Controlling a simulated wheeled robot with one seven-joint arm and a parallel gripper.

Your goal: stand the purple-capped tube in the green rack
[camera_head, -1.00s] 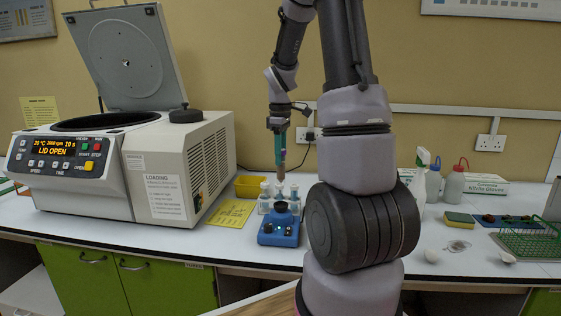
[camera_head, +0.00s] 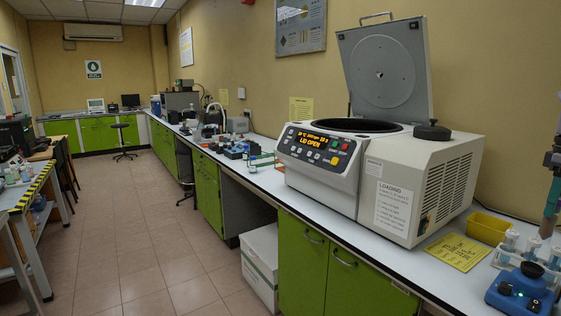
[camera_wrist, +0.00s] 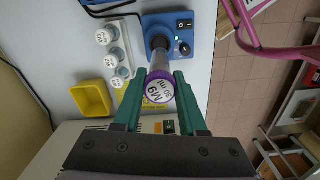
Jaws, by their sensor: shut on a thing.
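The purple-capped tube (camera_wrist: 160,88) is between the green fingers of my gripper (camera_wrist: 158,82) in the wrist view, its cap marked M9 facing the camera. My gripper is shut on it. The tube's lower part points toward the black cup of the blue mixer (camera_wrist: 184,28); I cannot tell whether it touches the cup. In the head view, the tube (camera_head: 546,229) hangs upright at the right edge, near the blue mixer (camera_head: 522,290). A small green-framed thing (camera_head: 262,162) lies on the bench left of the centrifuge; I cannot tell whether it is the green rack.
White-capped vials (camera_wrist: 112,52) stand beside the mixer, with a yellow bin (camera_wrist: 92,98) close by. The open-lidded centrifuge (camera_head: 375,170) fills much of the bench. The tiled floor (camera_head: 140,230) left of the bench is clear.

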